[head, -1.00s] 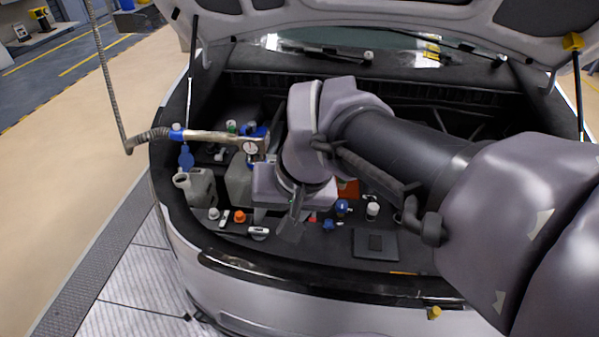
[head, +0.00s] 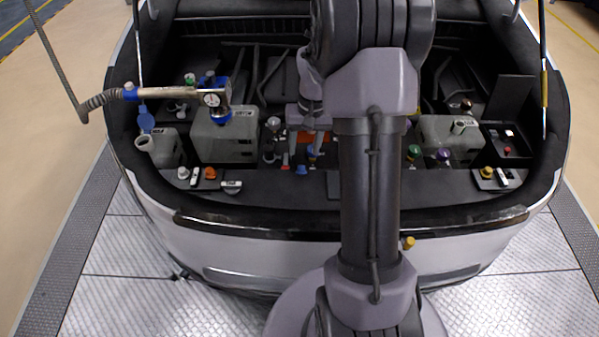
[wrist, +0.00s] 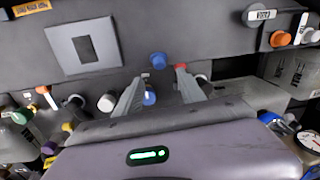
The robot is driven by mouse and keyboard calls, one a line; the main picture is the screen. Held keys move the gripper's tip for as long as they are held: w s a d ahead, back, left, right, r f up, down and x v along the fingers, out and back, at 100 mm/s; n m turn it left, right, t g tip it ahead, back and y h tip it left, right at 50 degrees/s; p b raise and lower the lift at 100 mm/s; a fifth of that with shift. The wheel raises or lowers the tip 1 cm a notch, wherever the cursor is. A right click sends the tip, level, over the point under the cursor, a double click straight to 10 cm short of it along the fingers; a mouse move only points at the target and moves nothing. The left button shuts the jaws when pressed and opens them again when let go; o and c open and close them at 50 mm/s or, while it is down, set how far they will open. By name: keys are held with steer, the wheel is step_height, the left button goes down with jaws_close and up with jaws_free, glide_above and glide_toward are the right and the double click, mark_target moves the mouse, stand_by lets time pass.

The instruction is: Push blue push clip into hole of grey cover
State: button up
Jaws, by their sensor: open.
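The blue push clip (head: 302,169) shows at the inner edge of the dark grey cover (head: 262,186) along the front of the bay. In the wrist view the clip (wrist: 158,60) lies just beyond my fingertips, roughly in line with the gap between them. I cannot tell whether it sits in a hole, and no hole is visible. My gripper (wrist: 159,80) is open and empty, apart from the clip. In the head view my gripper (head: 305,145) points down into the bay behind the clip. A second blue part (wrist: 150,97) shows between my fingers, deeper in.
A red part (wrist: 180,68) is close to one fingertip. A white-capped part (wrist: 106,103) stands nearby. A coolant tank with a gauge (head: 226,135) stands left; another tank (head: 450,140) stands right.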

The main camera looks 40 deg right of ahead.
mark_target(301, 166)
steer(key=f+b, duration=0.1)
steer(key=f, duration=0.1)
steer(key=f+b, duration=0.1)
steer(key=f, duration=0.1)
steer(key=f+b, duration=0.1)
steer(key=f, duration=0.1)
steer(key=shift+w+a+f, duration=0.1)
steer(key=shift+a+f, duration=0.2)
steer(key=shift+a, duration=0.1)
steer(key=shift+r, duration=0.15)
steer(key=shift+c, duration=0.7)
jaws_close()
